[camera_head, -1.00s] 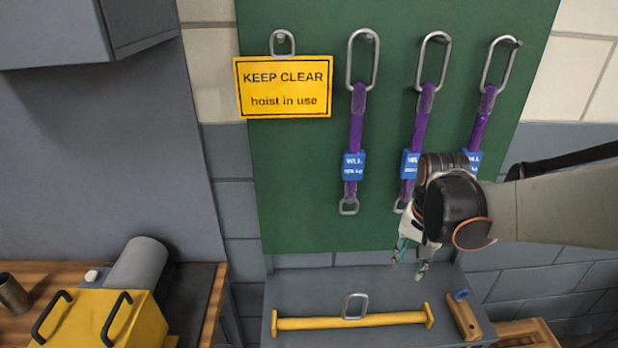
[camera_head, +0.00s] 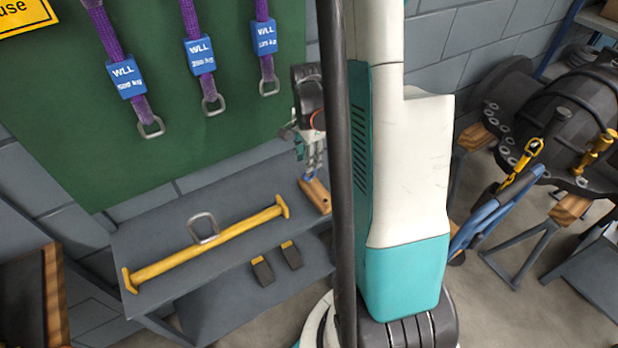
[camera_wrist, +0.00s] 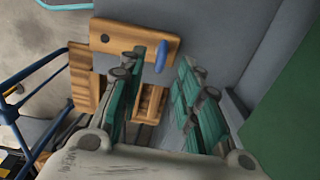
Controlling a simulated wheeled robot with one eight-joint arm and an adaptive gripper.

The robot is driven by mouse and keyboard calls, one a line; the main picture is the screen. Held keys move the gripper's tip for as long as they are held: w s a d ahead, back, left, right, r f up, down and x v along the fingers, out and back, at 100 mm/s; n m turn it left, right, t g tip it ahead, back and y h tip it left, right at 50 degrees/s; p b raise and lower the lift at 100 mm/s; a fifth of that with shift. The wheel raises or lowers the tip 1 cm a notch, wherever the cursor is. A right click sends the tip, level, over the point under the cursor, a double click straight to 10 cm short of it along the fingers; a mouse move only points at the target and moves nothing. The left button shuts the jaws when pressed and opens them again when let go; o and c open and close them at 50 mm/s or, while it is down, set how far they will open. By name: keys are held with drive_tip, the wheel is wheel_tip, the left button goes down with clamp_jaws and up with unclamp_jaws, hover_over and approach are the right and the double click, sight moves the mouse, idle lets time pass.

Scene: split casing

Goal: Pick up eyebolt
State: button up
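The eyebolt is a small blue piece (camera_head: 309,176) standing in a wooden block (camera_head: 318,198) at the right end of the grey shelf. In the wrist view the blue eyebolt (camera_wrist: 161,56) is seen nearly edge-on at the end of the wooden block (camera_wrist: 112,44). My gripper (camera_head: 314,160) is just above the block, pointing down. In the wrist view my gripper (camera_wrist: 164,62) is open, with its green-padded fingers apart. The eyebolt appears in the gap between the fingertips, a little beyond them. I see no contact. The eyebolt's lower part is hidden.
A yellow spreader bar (camera_head: 170,262) with a metal ring lies on the grey shelf (camera_head: 140,240) to the left. Purple slings (camera_head: 195,30) hang on the green board behind. Two dark blocks with yellow tops (camera_head: 262,272) sit on a lower shelf.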

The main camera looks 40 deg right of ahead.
sight(309, 176)
drive_tip(key=shift+w+d+f+b, duration=0.1)
drive_tip(key=shift+f+b, duration=0.65)
drive_tip(key=shift+f, duration=0.95)
drive_tip(key=shift+d+f+b, duration=0.1)
drive_tip(key=shift+f+b, duration=0.6)
drive_tip(key=shift+f, duration=1)
drive_tip(key=shift+r, duration=0.1)
drive_tip(key=shift+c, duration=0.6)
clamp_jaws()
